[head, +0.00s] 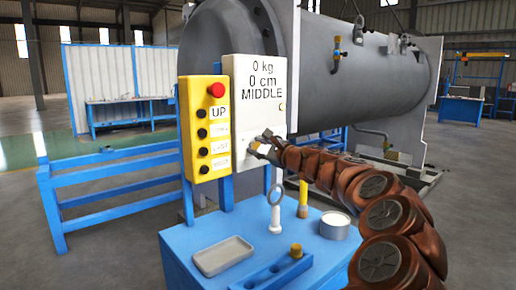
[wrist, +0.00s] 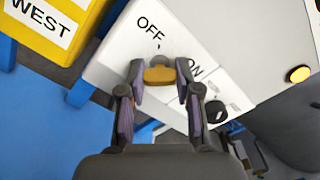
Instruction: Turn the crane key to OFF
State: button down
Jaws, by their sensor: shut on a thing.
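The crane key (wrist: 160,75) has an amber head and sits on a white control box (wrist: 115,57) marked OFF above it and ON to its right. My gripper (wrist: 160,71) is shut on the key head, one fingertip on each side. The key's grey base shows just below the OFF mark; I cannot tell exactly which mark it points at. In the head view, my gripper (head: 259,146) is at the lower front of the white box (head: 243,105), which reads 0 kg, 0 cm, MIDDLE. The key is too small to make out there.
A black knob (wrist: 215,111) lies right of the key. A yellow pendant (head: 205,160) with a red button stands left of the box.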

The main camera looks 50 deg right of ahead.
jog(key=shift+f, duration=0.1)
jog(key=n+b, duration=0.3)
jog(key=shift+f+n, duration=0.1)
jog(key=shift+n, duration=0.3)
jog(key=n+b, duration=0.4)
jog(key=shift+n, duration=0.3)
jog(key=n+b, duration=0.4)
jog(key=shift+n, duration=0.3)
jog(key=n+b, duration=0.4)
jog(key=shift+r+n, duration=0.2)
jog(key=shift+n, duration=0.1)
jog(key=c, duration=0.8)
grip_release()
jog(key=shift+r, duration=0.1)
